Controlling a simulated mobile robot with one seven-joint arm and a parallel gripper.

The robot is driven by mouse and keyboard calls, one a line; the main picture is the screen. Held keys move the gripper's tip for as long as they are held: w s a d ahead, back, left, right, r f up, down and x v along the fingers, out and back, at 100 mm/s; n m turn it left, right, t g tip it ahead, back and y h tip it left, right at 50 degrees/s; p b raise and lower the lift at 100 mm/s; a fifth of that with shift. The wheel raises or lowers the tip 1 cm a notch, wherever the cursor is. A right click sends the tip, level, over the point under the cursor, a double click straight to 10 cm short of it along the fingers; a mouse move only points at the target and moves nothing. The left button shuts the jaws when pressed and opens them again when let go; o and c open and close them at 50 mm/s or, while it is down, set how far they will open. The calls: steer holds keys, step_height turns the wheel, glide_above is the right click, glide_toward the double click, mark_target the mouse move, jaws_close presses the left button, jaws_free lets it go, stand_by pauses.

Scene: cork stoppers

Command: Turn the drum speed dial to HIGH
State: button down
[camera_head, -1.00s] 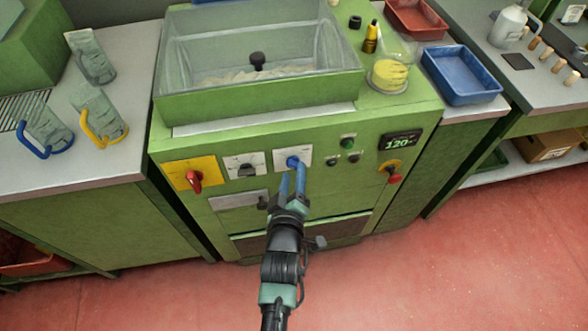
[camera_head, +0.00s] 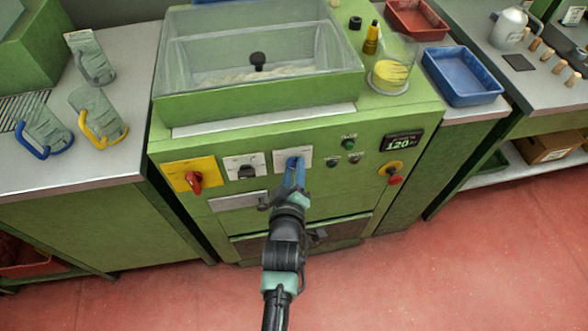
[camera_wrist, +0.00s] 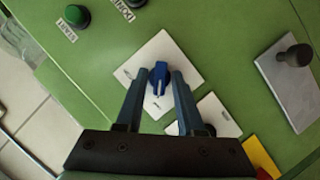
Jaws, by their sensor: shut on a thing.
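A blue dial (camera_head: 292,161) sits on a white plate on the green machine's front panel; its scale marks and lettering are too small to read. My gripper (camera_head: 296,168) reaches up to it from below, with its blue fingers at the dial. In the wrist view, the blue dial (camera_wrist: 160,76) lies between the two fingertips, with a white pointer mark towards the palm. My gripper is shut on the dial. In the head view, the fingers partly hide the dial and plate.
Left of the blue dial are a black dial (camera_head: 245,171) on a white plate and a red switch (camera_head: 194,181) on a yellow plate. To the right are small push buttons (camera_head: 348,143), a display (camera_head: 402,141) reading about 120 and a red stop button (camera_head: 395,180).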

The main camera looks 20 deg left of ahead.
steer(key=shift+m, duration=0.4)
steer(key=m+g+y+b, duration=0.1)
steer(key=m+y+b, duration=0.1)
steer(key=m+b, duration=0.1)
steer(key=m+g+y+b, duration=0.2)
steer(key=m+b, duration=0.1)
steer(key=m, duration=0.1)
steer(key=m+g+y+b, duration=0.1)
steer(key=m+y+b, duration=0.1)
steer(key=m+b, duration=0.1)
steer(key=shift+w+d+m+y, duration=0.2)
steer(key=shift+d+m+y, duration=0.2)
steer(key=shift+m, duration=0.3)
steer(key=shift+g, duration=0.3)
stand_by(0.4)
steer(key=c, duration=0.8)
jaws_free()
steer(key=shift+c, duration=0.2)
